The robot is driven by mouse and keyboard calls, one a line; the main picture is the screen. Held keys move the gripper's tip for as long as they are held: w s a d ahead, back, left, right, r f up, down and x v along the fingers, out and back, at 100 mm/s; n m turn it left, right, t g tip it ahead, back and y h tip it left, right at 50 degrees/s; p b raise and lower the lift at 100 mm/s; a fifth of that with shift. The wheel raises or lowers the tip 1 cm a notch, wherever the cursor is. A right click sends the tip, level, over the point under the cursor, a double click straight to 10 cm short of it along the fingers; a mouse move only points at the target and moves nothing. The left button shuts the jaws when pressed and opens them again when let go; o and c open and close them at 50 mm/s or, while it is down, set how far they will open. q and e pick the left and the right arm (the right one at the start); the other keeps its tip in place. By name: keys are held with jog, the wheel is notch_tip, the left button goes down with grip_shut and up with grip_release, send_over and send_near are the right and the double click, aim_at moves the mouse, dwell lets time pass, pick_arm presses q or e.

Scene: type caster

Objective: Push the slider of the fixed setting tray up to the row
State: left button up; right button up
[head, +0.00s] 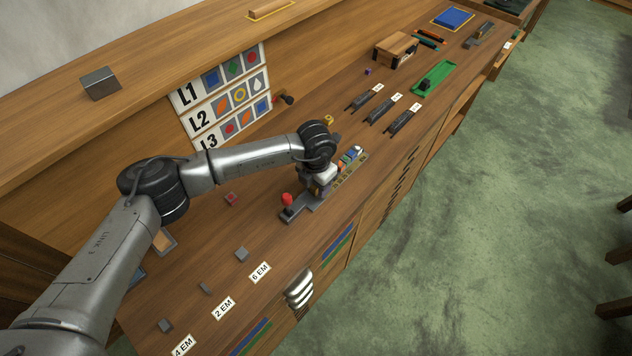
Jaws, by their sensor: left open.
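The setting tray (297,213) is a long grey fixture on the bench, running from a red-knobbed end at the near left to a yellowish graduated strip at the far right. A red knob (287,199) stands upright near its near end. My left gripper (318,189) is open and points down over the middle of the tray, between the knob and the row. The slider is mostly hidden by my gripper, and I cannot tell whether they touch. My right gripper is not in view.
Small grey blocks (241,254) lie near the 6 EM, 2 EM and 4 EM labels (260,272). A red block (232,198) lies left of the tray. Several dark holders (368,98) and a green tray (434,79) stand farther back. A chart board (224,97) leans behind.

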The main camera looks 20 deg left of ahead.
pick_arm(q)
grip_shut()
dwell(0.4)
